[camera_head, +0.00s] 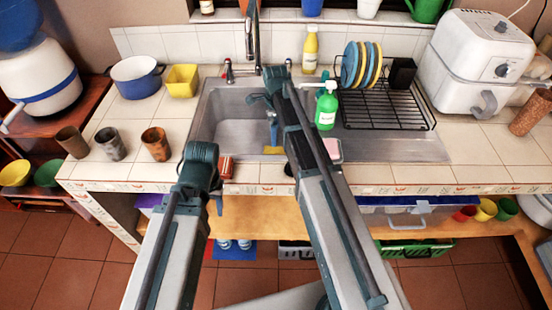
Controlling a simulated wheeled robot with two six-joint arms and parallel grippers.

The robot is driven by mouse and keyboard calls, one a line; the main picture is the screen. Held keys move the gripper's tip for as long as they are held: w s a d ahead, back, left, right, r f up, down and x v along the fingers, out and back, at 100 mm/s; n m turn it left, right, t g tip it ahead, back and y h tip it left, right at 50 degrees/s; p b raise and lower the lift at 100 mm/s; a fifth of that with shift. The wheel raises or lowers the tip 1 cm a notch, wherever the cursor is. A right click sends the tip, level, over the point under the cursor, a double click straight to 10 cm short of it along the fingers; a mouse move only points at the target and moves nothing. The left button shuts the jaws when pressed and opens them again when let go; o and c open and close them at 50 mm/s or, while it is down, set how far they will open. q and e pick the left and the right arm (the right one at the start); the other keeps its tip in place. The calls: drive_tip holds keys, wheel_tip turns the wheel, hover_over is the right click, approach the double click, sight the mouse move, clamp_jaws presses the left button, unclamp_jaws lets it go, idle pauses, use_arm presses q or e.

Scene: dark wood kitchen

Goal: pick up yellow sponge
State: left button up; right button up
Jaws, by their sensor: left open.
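The yellow sponge (272,150) lies at the front of the sink basin and shows only as a small yellow patch. My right arm covers part of the area beside it. My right gripper (273,131) points down into the sink just above the sponge. I cannot tell whether it touches the sponge or whether its jaws are open. My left gripper (217,203) is open, in front of the counter's front edge, left of and nearer than the sponge. It is small and partly hidden by its own wrist.
Several brown cups (111,144) stand on the left counter near a blue pot (136,77) and a yellow container (182,80). A green soap bottle (326,106) and a dish rack (388,108) stand right of the basin. The tap (252,45) rises behind the sink (212,105).

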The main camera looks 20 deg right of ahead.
sight(276, 152)
wheel_tip(276, 152, down, 6)
drive_tip(key=b, duration=0.5)
drive_tip(key=shift+f, duration=0.1)
drive_tip(key=f+b, duration=0.5)
drive_tip(key=shift+s+f, duration=0.1)
drive_tip(key=shift+s, duration=0.15)
drive_tip(key=c, duration=1.2)
